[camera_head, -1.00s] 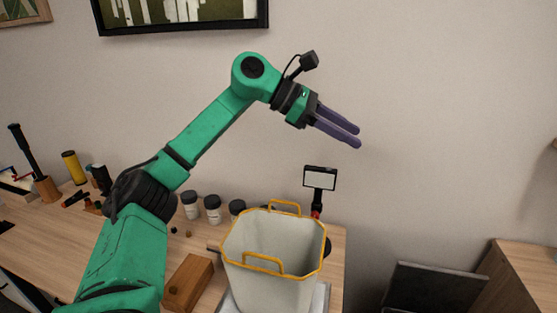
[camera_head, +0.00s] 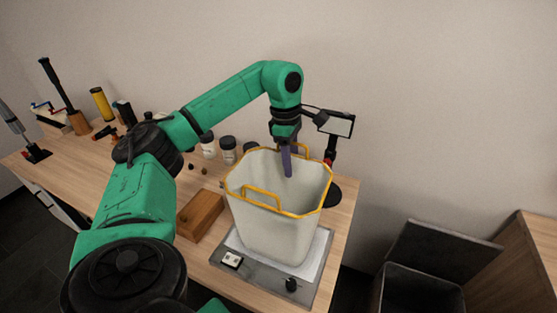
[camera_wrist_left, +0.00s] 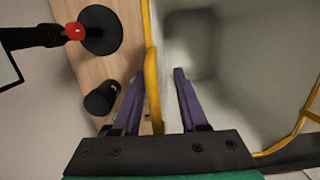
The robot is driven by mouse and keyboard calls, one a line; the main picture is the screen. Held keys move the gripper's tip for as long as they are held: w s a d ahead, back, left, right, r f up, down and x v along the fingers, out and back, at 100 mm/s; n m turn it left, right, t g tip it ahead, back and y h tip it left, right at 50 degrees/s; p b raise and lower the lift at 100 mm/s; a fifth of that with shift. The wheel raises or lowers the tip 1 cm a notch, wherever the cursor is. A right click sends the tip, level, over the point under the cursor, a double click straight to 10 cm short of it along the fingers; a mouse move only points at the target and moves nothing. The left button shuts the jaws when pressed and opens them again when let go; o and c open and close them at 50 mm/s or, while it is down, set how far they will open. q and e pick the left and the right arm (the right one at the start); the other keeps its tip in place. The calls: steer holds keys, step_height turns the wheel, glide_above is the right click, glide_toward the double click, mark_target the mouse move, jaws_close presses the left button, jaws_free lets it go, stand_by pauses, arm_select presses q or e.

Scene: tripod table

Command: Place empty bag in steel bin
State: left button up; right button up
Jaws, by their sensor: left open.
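The bag (camera_head: 275,222) is off-white with a yellow-orange rim and two handles, and it stands upright and open on a scale; its visible inside looks empty. My left gripper (camera_head: 287,172) points down at the bag's far rim. In the left wrist view, its purple fingers (camera_wrist_left: 158,88) are open, with the bag's yellow rim and handle (camera_wrist_left: 152,85) between them. One finger is over the bag's inside, the other is outside it. The steel bin (camera_head: 418,292) is dark grey with a raised lid, on the lower right beyond the table. My right gripper is not in view.
The scale (camera_head: 230,262) lies on the wooden table (camera_head: 110,165). A small screen on a stand (camera_head: 337,124) is close behind the bag. Jars (camera_head: 228,143) and a wooden block (camera_head: 200,214) are to the left. A wooden cabinet (camera_head: 530,265) stands right of the bin.

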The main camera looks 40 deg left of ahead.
arm_select(q)
steer(key=shift+f, duration=0.6)
jaws_close()
stand_by(0.9)
